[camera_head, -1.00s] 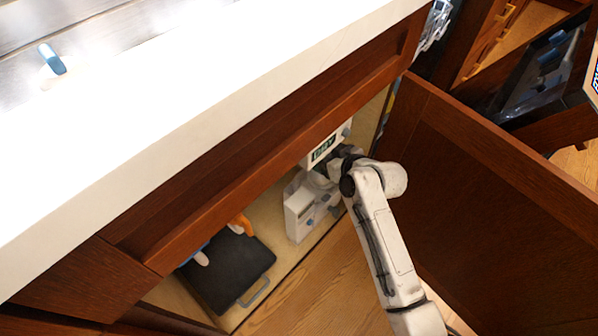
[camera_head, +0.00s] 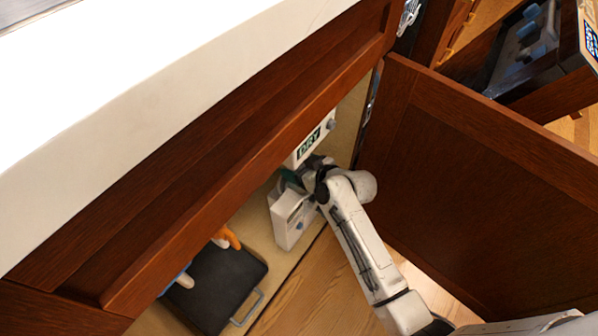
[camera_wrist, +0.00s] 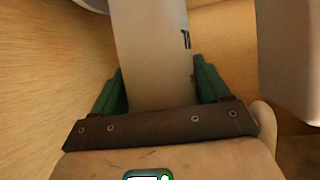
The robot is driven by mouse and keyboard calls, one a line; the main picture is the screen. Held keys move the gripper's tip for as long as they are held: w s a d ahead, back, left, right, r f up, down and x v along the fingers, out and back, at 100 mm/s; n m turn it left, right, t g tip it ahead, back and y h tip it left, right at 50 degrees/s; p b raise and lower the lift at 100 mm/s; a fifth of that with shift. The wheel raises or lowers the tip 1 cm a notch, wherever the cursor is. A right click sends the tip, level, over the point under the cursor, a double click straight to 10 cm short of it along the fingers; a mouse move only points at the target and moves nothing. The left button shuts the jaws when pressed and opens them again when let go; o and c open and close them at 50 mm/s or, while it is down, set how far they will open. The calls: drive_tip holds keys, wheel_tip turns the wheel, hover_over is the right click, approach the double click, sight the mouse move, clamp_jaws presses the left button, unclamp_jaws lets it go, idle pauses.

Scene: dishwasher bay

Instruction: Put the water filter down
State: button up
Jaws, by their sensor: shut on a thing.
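My gripper (camera_wrist: 160,90) is shut on a pale, smooth-sided thing, which I take to be the water filter (camera_wrist: 152,50). It stands between the two green fingers in the wrist view, with a small dark mark near its right edge. In the head view my gripper (camera_head: 292,180) is inside the open low cabinet, between a white box marked DRY and a white unit with a blue knob. There my wrist and the boxes hide most of the held thing. I cannot tell whether its base touches the cabinet floor.
The DRY box (camera_head: 311,143) is behind my gripper and the white unit (camera_head: 290,217) in front. A dark tray with a handle (camera_head: 222,285) lies to the left. The open cabinet door (camera_head: 480,190) stands on the right. The counter (camera_head: 150,110) overhangs from above.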

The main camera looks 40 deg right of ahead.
drive_tip(key=shift+f, duration=0.3)
drive_tip(key=shift+f, duration=0.15)
drive_tip(key=o, duration=1.5)
